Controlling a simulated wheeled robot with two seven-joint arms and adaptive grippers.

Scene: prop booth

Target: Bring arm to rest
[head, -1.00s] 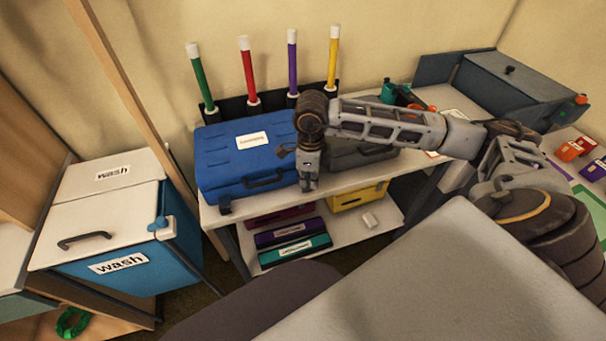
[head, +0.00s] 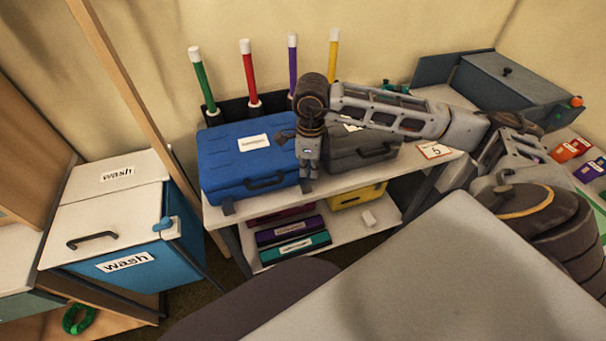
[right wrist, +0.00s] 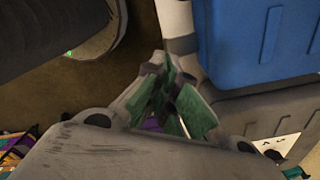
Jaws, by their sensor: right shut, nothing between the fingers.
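My right arm reaches in from the right in the head view, bent at the elbow, across the front of the shelf unit. My right gripper (head: 309,174) points down in front of the gap between the blue case and the grey case. In the right wrist view my right gripper (right wrist: 167,92) has its green-padded fingers closed together with nothing held. Whether it touches either case is hard to tell. My left gripper is not in view.
The blue case (head: 238,165) and grey case (head: 345,152) stand on the white shelf (head: 350,182). A numbered card (head: 434,150) lies to their right. A blue-and-white wash bin (head: 110,225) stands left. Several coloured sticks stand behind the cases. A grey box (head: 515,82) sits at back right.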

